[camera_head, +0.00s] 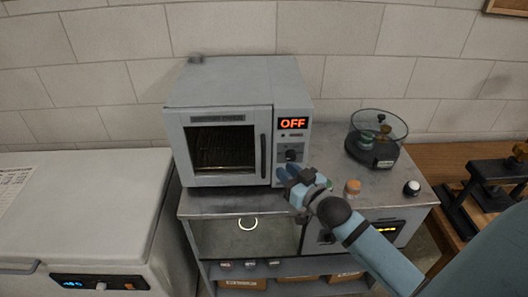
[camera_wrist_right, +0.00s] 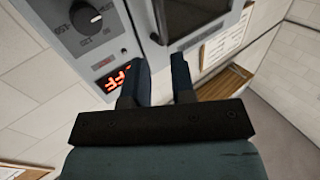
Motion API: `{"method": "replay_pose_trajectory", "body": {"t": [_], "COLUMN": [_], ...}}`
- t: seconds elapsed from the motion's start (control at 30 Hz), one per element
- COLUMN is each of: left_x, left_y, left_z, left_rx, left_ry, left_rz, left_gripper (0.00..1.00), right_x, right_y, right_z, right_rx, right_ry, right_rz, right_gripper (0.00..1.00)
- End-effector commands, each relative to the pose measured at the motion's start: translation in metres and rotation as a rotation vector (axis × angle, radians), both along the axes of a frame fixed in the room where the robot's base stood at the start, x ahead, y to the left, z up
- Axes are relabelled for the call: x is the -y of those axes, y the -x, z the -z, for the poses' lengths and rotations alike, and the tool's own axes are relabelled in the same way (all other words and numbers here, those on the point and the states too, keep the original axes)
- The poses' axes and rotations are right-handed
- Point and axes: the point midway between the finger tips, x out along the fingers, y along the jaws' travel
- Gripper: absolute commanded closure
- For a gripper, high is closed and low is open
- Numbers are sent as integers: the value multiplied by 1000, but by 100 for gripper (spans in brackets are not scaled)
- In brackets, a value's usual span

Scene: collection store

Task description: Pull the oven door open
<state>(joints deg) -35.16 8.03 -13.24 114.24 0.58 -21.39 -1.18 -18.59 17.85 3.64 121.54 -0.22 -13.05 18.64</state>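The oven (camera_head: 238,85) is a grey box on a metal cabinet. Its door (camera_head: 221,182) looks shut, with a dark window and a dark vertical handle (camera_head: 263,155) along its right edge. A red OFF display (camera_head: 293,124) and a knob (camera_head: 291,155) sit on the panel to the right. My right gripper (camera_head: 286,175) is in front of the panel's lower part, right of the handle. In the right wrist view, my right gripper (camera_wrist_right: 158,80) has its two fingers apart with nothing between them. The handle (camera_wrist_right: 157,20) lies beyond the fingertips, apart from them. My left gripper is out of view.
A glass-bowled device (camera_head: 377,138) stands right of the oven. An orange knob-like item (camera_head: 352,187) and a black-and-white one (camera_head: 412,188) sit near the cabinet top's front. A white chest unit (camera_head: 85,205) stands at left. Black equipment (camera_head: 490,185) is on a wooden table at right.

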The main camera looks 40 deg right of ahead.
Motion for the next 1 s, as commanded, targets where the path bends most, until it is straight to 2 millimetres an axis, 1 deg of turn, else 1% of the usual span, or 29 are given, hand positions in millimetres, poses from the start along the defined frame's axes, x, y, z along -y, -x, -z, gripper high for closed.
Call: {"method": "replay_pose_trajectory", "body": {"t": [0.03,0.2,0.3,0.43,0.6,0.9,0.93,0.97,1.0], "left_x": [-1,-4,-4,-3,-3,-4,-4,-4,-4], "left_y": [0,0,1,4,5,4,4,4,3], "left_z": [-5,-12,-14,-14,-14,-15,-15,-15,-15], "left_rx": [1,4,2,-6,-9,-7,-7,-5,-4], "left_ry": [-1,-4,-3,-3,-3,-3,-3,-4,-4], "left_rz": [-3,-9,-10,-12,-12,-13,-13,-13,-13], "left_gripper": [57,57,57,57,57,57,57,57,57], "right_x": [0,-2,-3,-3,-4,-4,-4,-4,-4], "right_y": [-13,-50,-68,-87,-99,-101,-101,-101,-101], "right_z": [-4,-3,-2,-1,0,1,1,1,1], "right_rx": [2,1,0,-1,-2,-2,-2,-2,-2], "right_ry": [1,1,1,1,1,1,1,1,1], "right_rz": [1,1,0,1,0,0,0,0,0], "right_gripper": [76,76,76,76,76,76,81,88,97]}}
